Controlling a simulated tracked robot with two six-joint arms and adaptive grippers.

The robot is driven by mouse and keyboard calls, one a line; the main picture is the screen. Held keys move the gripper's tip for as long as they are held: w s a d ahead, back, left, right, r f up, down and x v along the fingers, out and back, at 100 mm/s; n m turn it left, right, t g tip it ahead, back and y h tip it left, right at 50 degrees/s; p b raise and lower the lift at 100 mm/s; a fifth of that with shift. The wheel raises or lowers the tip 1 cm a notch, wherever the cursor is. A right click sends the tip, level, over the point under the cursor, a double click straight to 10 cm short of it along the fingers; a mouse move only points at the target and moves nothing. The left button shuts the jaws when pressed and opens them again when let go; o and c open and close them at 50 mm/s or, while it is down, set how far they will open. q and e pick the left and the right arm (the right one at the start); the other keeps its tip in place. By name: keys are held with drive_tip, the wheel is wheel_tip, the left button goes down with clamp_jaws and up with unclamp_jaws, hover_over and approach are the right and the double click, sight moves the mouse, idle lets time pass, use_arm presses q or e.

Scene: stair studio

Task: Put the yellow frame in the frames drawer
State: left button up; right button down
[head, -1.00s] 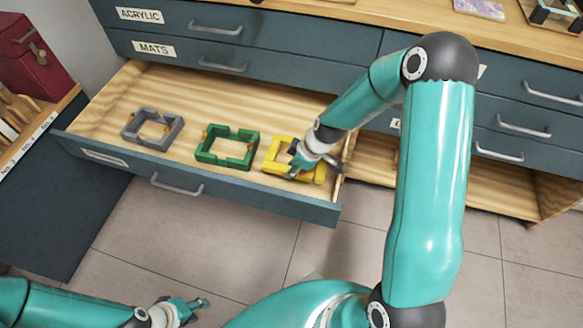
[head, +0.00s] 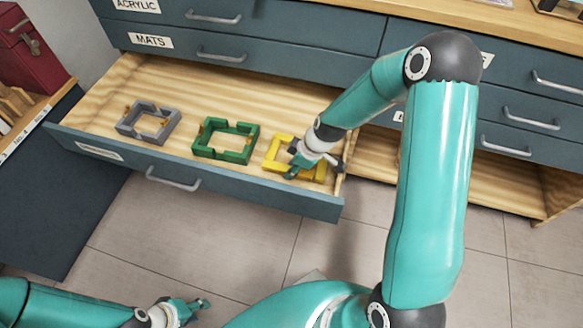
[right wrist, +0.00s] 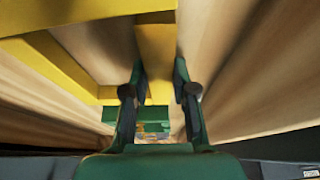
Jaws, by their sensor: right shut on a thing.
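The yellow frame (head: 275,157) lies in the right end of the open drawer (head: 230,95), which has a pale wood inside and a blue-grey front. My right gripper (head: 297,168) is down at the frame's right part and hides some of it. In the right wrist view, the fingers (right wrist: 158,100) are on either side of a yellow bar of the frame (right wrist: 155,50), shut on it. The frame appears at or very near the drawer floor; any small gap is hidden. My left gripper (head: 193,310) is low in the head view, open and empty, away from the drawer.
A green frame (head: 205,152) and a grey frame (head: 127,130) lie in the same drawer, left of the yellow one. Closed drawers, including one labelled MATS (head: 150,40), are above. A red box (head: 30,50) stands at the far left. The drawer's back part is bare.

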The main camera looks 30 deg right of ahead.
drive_tip(key=c, duration=0.8)
unclamp_jaws()
drive_tip(key=shift+c, duration=0.2)
drive_tip(key=shift+r, duration=0.1)
drive_tip(key=shift+r+p, duration=2.65)
drive_tip(key=shift+r, duration=1.25)
